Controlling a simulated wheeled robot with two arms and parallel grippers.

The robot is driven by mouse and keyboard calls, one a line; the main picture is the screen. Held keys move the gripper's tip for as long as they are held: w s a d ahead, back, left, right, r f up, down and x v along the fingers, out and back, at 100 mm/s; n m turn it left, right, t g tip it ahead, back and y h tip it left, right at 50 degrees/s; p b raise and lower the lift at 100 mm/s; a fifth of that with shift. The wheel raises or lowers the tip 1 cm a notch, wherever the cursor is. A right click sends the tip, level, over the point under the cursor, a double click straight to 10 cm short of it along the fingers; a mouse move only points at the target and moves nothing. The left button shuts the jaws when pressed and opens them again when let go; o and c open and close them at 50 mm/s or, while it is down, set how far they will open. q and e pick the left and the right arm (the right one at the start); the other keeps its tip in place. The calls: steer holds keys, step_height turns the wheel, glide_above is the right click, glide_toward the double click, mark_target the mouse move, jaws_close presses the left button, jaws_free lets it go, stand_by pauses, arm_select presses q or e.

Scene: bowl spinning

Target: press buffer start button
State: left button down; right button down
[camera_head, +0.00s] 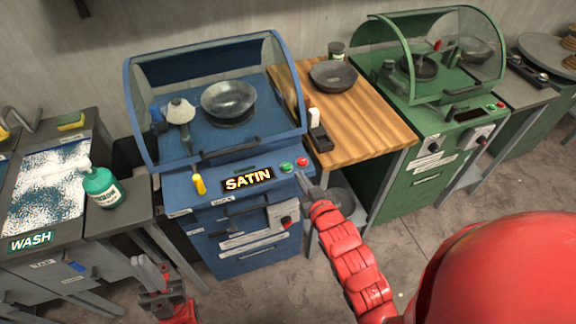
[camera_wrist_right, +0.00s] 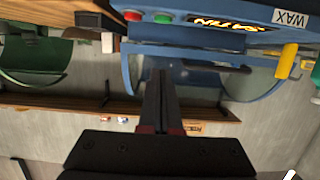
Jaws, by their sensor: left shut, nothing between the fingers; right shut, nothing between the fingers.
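A blue machine (camera_head: 215,262) with a clear curved hood stands left of centre in the head view. Its front panel has a lit display reading SATIN (camera_head: 248,179), a green button (camera_head: 286,167) and a red button (camera_head: 302,162). In the right wrist view, the green button (camera_wrist_right: 164,18) and red button (camera_wrist_right: 132,15) sit at the top. My right gripper (camera_head: 302,181) is shut and empty, just below the buttons in the head view; its fingers (camera_wrist_right: 159,78) appear apart from them in the wrist view. My left gripper (camera_head: 152,268) is shut and empty, low at the left.
A dark bowl (camera_head: 228,97) sits under the blue hood. A yellow knob (camera_head: 199,184) is left of the display. A wooden table (camera_head: 365,118) stands to the right, then a green hooded machine (camera_head: 420,155). A green bottle (camera_head: 103,188) stands near the WASH station (camera_head: 31,242).

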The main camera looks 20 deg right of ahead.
steer(key=shift+w, duration=0.1)
steer(key=p, duration=0.4)
glide_above(289, 174)
step_height(289, 174, down, 2)
steer(key=shift+f, duration=0.1)
step_height(289, 174, down, 2)
steer(key=shift+f+p, duration=0.15)
steer(key=shift+p, duration=0.2)
steer(key=shift+w+f+p, duration=0.1)
steer(key=shift+f+p, duration=0.25)
steer(key=shift+f, duration=0.6)
